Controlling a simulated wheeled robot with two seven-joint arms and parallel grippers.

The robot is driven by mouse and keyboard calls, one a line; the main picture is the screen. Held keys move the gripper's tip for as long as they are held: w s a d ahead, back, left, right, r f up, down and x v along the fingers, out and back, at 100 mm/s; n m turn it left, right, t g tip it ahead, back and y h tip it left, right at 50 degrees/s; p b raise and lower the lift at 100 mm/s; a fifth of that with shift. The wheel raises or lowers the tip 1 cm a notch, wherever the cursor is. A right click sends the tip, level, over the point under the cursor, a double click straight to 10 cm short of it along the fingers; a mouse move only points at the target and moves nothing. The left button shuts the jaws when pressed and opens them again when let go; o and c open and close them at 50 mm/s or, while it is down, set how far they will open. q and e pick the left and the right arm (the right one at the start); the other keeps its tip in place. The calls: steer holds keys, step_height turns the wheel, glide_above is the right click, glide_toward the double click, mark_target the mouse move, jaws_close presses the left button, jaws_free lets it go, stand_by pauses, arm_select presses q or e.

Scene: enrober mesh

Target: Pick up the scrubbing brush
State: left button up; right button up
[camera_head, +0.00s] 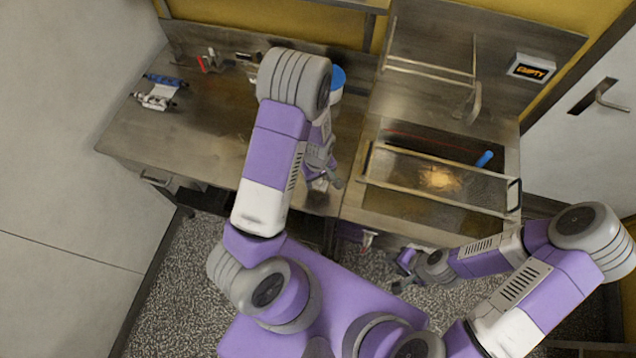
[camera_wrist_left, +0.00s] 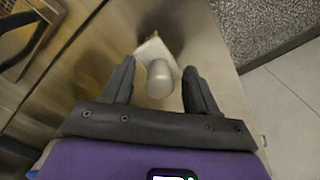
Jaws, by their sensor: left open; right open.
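My left gripper (camera_head: 330,182) is open over the front edge of the left steel worktop (camera_head: 215,135). In the left wrist view, a pale item with a rounded grey end (camera_wrist_left: 160,78) and a flat white part lies between and beyond the open fingers (camera_wrist_left: 158,72); I cannot tell whether it is the scrubbing brush. It looks untouched. A blue handle (camera_head: 485,158) lies at the right of the mesh frame (camera_head: 400,182); I cannot tell whether it belongs to a brush. My right gripper (camera_head: 402,280) is open and empty, low in front of the right worktop.
A blue-topped container (camera_head: 337,77) is partly hidden behind my left arm. A blue-and-white item (camera_head: 160,92) and a red item (camera_head: 201,63) lie at the back left. A tan patch (camera_head: 440,178) shows on the mesh.

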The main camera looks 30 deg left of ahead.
arm_select(q)
jaws_close()
steer(key=shift+r, duration=0.15)
step_height(320, 180, up, 10)
steer(key=shift+f+p, duration=0.1)
steer(key=shift+p, duration=0.25)
